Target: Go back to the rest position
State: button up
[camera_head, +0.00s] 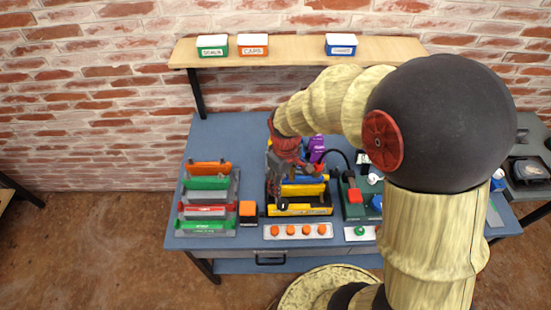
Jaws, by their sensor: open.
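My gripper (281,190) hangs at the end of my arm over the middle of the blue workbench (228,135). Its fingers point down in front of the yellow and black rack (313,211). It is small and partly merged with the coloured parts behind it, but it looks open, with nothing clearly held. Whether a finger touches the rack cannot be told. My arm arches from the lower right and hides the right part of the bench.
A rack with orange, green and red bars (208,197) stands at left beside an orange block (248,209). A strip with several orange knobs (298,230) lies along the front. A green box (354,203) stands right. Above, a wooden shelf (295,50) holds three labelled boxes.

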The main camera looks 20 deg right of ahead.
jog(key=s+r+m+t+b, duration=0.4)
jog(key=s+r, duration=1)
jog(key=r, duration=0.4)
jog(key=shift+r+m+t, duration=0.2)
jog(key=shift+m+t, duration=0.6)
jog(key=shift+s, duration=0.1)
